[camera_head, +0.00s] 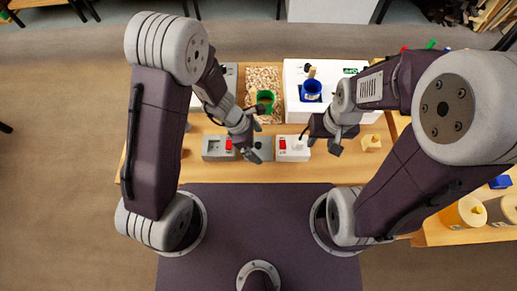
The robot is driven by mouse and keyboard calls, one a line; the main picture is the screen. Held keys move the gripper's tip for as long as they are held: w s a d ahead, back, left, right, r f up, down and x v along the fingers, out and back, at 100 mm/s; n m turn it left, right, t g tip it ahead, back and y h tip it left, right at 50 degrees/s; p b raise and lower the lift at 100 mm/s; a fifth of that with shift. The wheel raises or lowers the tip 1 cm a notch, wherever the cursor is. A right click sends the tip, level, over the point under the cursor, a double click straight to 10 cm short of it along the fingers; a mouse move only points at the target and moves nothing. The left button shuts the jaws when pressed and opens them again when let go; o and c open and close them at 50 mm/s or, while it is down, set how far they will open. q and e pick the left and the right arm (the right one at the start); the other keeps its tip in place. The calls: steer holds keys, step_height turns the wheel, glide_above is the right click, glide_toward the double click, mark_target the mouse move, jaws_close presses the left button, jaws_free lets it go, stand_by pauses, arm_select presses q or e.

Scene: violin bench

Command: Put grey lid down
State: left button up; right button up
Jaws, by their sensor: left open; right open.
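My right gripper (321,142) is open and empty, to the right of the white box.
A green cup (265,98) stands on a speckled mat (262,76) behind. A small pale wooden block (371,143) lies right of my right gripper. The bench's front strip is clear.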

mark_target(258, 144)
arm_select(q)
steer(key=shift+w+d+f, duration=0.15)
steer(key=shift+f, duration=0.35)
steer(key=shift+w+d+f, duration=0.1)
steer(key=shift+f, duration=0.4)
steer(key=shift+r, duration=0.1)
arm_select(e)
steer(key=shift+w+f, duration=0.2)
steer(key=shift+f, duration=0.3)
arm_select(q)
steer(key=shift+s, duration=0.15)
steer(key=c, duration=1.1)
step_height(258, 144, up, 10)
steer(key=p, duration=0.5)
steer(key=shift+c, duration=0.2)
arm_select(e)
step_height(258, 144, up, 6)
steer(key=shift+f, duration=0.15)
